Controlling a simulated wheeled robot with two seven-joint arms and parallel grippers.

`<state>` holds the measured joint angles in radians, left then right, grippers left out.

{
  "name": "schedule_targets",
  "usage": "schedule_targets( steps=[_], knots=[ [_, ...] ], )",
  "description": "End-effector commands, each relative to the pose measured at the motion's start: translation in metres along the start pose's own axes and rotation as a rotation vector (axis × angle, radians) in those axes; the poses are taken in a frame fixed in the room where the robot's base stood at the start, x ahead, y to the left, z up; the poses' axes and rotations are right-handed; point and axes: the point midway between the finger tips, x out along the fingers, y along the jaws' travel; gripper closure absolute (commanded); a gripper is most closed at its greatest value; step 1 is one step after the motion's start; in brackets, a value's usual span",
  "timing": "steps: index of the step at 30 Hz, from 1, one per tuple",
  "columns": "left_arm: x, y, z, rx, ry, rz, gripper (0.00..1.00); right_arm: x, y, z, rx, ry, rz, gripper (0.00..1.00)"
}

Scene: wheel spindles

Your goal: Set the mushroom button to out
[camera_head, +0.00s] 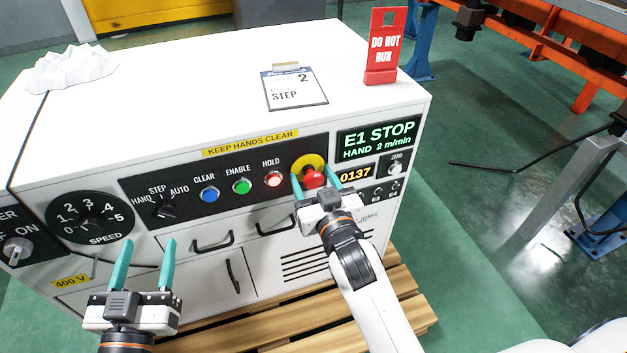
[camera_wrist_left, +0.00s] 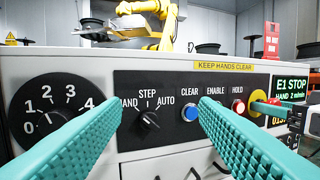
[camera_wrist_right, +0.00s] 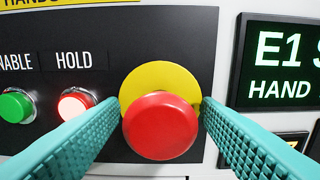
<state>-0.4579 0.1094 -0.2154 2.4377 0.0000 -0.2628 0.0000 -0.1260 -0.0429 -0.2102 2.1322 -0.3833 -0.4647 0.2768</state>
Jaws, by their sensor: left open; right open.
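The red mushroom button (camera_head: 313,177) sits on a yellow round plate (camera_head: 308,163) at the right end of the black control panel. In the right wrist view the button (camera_wrist_right: 160,126) fills the middle, between the two teal fingers. My right gripper (camera_head: 312,180) is open, with one finger on each side of the button; I cannot tell whether they touch it. My left gripper (camera_head: 146,262) is open and empty, in front of the cabinet's left part. In the left wrist view the button is largely hidden behind the right gripper. The display (camera_head: 377,140) reads "E1 STOP, HAND 2 m/min".
Left of the button are the lit HOLD (camera_head: 273,180), ENABLE (camera_head: 242,186) and CLEAR (camera_head: 209,194) buttons and a mode selector (camera_head: 163,208). A speed dial (camera_head: 90,220) is further left. A red "DO NOT RUN" sign (camera_head: 384,48) and a card (camera_head: 294,88) are on the cabinet top.

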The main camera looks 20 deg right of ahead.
Motion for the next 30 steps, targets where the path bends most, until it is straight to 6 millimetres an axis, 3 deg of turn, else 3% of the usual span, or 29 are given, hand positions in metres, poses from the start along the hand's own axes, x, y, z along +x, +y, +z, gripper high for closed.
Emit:
schedule_targets(
  steps=[8,19,24,30],
  knots=[
    [0.0,0.0,0.001,0.0,-0.007,0.0,0.46,0.002,0.0,0.0,0.0,0.0,0.0,0.43],
    [0.0,0.0,0.001,0.0,-0.006,0.0,0.46,0.001,0.0,0.0,0.0,0.0,0.0,1.0],
    [0.0,0.0,0.0,0.0,0.01,0.0,0.46,0.0,0.0,0.001,0.001,0.001,0.0,1.0],
    [-0.007,0.005,-0.028,0.003,0.206,0.011,0.46,-0.005,0.0,0.002,0.002,0.003,0.0,1.0]
  ],
)
